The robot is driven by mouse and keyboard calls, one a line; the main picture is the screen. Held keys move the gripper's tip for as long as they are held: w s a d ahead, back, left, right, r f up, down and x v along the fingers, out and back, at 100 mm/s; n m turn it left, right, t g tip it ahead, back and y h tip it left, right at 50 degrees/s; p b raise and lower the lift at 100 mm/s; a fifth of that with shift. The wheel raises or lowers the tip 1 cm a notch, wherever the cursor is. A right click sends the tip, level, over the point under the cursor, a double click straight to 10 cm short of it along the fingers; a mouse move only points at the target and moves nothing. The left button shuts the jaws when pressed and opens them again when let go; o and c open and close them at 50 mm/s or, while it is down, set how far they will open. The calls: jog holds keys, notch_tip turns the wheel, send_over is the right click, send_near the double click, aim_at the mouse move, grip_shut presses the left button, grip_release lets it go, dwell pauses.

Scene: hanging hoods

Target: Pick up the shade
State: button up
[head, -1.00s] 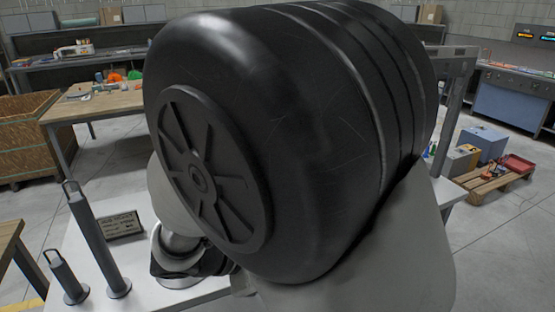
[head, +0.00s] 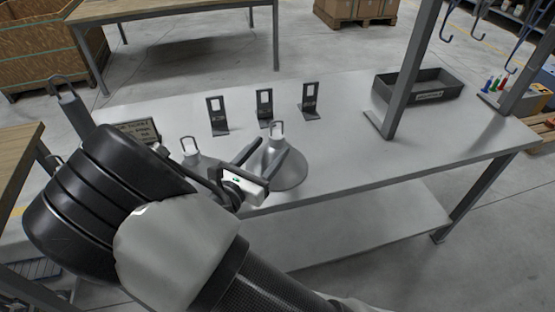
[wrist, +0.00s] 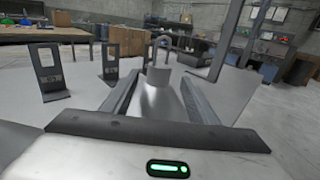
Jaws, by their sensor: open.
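A grey metal shade (head: 290,172), a cone with a narrow neck and a wire loop on top, stands on the grey table (head: 345,140). My gripper (head: 270,148) is open, its two fingers reaching to either side of the shade's upper part. In the wrist view the shade (wrist: 160,97) is between the spread fingers (wrist: 159,75), with its loop rising beyond the tips. Contact cannot be told. A second similar shade (head: 191,156) stands to the left, partly hidden behind my arm.
Three dark upright stands (head: 265,108) line the table behind the shade. A black tray (head: 425,97) is at the back right, near a grey post (head: 410,70) of a rack with hooks. A dark sign (head: 140,131) and a tall looped post (head: 75,110) are left. The table's right part is mostly clear.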

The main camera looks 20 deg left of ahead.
jog(key=b+x, duration=0.1)
jog(key=x, duration=0.8)
jog(key=shift+f, duration=0.15)
jog(key=shift+s+a, duration=0.1)
grip_shut()
